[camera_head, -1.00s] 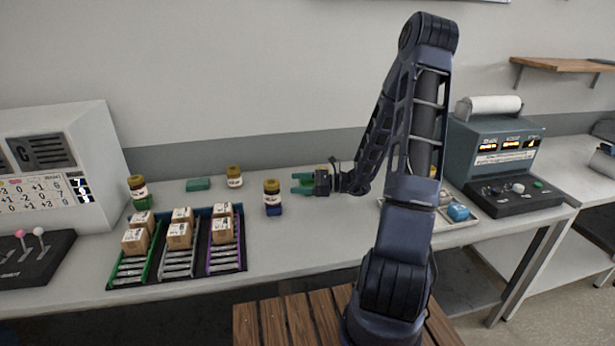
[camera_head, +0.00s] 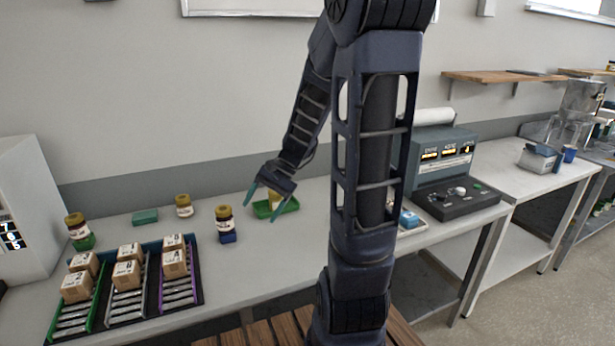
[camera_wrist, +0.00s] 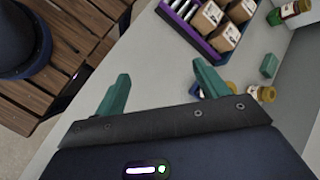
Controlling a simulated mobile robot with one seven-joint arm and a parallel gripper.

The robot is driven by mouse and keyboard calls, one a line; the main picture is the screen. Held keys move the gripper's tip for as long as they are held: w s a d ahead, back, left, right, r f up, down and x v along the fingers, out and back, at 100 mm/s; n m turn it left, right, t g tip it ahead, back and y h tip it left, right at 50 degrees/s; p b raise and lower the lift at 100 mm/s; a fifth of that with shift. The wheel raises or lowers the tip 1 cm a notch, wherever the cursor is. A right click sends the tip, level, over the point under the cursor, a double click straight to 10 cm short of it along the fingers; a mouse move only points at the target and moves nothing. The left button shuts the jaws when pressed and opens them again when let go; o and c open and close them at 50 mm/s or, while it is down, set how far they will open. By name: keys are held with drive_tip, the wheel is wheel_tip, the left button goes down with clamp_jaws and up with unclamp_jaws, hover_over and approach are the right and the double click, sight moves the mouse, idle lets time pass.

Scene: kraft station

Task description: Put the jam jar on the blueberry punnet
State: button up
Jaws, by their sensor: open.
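Three jars with yellow lids stand on the counter; I cannot read which is jam. A dark jar (camera_head: 224,215) stands on or right behind a small blue block (camera_head: 228,238), possibly the blueberry punnet. A reddish jar (camera_head: 77,224) is on or behind a green block (camera_head: 86,243) at the left. A third jar (camera_head: 184,207) stands at the back near a teal block (camera_head: 145,217). My gripper (camera_head: 264,203) is open and points down, right of the dark jar, by a green tray (camera_head: 289,206). In the wrist view nothing shows between its fingers (camera_wrist: 162,86).
A rack (camera_head: 128,305) with several cardboard boxes on coloured lanes is at the front left. A control console (camera_head: 445,170) stands right of my arm. A white machine (camera_head: 25,205) is at the far left.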

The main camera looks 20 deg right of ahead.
drive_tip(key=s+d+r+n+t+h, duration=0.6)
drive_tip(key=s+d+r, duration=0.3)
drive_tip(key=r, duration=0.3)
drive_tip(key=shift+s+d+n+h, duration=0.25)
drive_tip(key=shift+d+n+h, duration=0.3)
drive_tip(key=shift+h, duration=0.25)
